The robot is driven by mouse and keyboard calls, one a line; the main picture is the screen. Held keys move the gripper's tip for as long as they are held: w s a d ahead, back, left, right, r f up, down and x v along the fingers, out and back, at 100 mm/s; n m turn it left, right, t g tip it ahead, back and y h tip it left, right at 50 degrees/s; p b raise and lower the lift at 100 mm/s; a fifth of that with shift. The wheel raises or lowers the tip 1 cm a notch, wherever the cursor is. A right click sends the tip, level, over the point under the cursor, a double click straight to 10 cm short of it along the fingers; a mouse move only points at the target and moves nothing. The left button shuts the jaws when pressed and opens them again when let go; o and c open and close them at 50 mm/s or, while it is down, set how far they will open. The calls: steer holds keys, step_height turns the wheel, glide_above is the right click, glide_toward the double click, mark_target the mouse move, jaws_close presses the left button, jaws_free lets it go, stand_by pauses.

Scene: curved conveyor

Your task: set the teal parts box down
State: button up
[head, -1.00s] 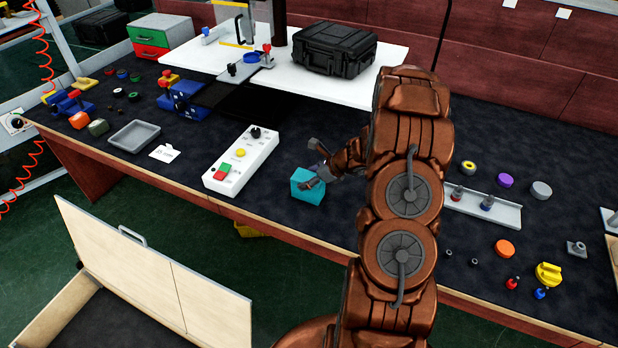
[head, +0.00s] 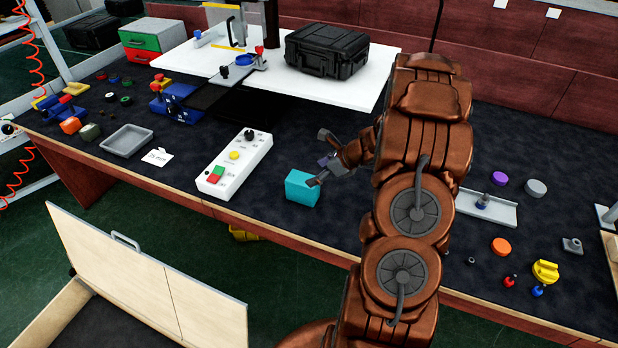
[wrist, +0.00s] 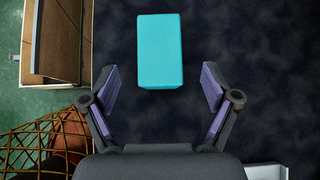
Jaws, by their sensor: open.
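The teal parts box (head: 302,187) rests on the dark bench top near its front edge, right of the white control box. My gripper (head: 322,158) is just above and to the right of it, fingers spread. In the wrist view the teal box (wrist: 160,50) lies ahead of my open gripper (wrist: 157,95), beyond the fingertips and roughly centred between them. The fingers do not touch it there. My arm hides part of the bench to the right.
The white control box (head: 235,163) with buttons stands left of the teal box. A grey tray (head: 127,140) lies further left. A metal rail (head: 487,207) and several small parts lie on the right. The bench between the control box and teal box is clear.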

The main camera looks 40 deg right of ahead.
steer(key=v, duration=0.5)
steer(key=s+a+r+n+g, duration=0.25)
steer(key=a+n, duration=0.25)
steer(key=a, duration=0.3)
steer(key=s+a+r+n+g+y, duration=0.1)
steer(key=s+a+r+n, duration=0.25)
steer(key=a, duration=0.45)
steer(key=s+a+r+n+g, duration=0.25)
steer(key=a+n, duration=0.25)
steer(key=a, duration=0.3)
steer(key=s+a+r+n+g+h, duration=0.1)
steer(key=s+a+r+n+g, duration=0.15)
steer(key=s+a+n, duration=0.5)
steer(key=s+d+r+n+h, duration=0.1)
steer(key=s+n+h, duration=0.1)
steer(key=s+n, duration=0.2)
steer(key=s+d+r+n+g+h, duration=0.1)
steer(key=s+n, duration=0.3)
steer(key=s, duration=0.7)
steer(key=shift+d+r+n+h+b, duration=0.25)
steer(key=shift+d+n+h+b, duration=0.25)
steer(key=shift+h, duration=0.3)
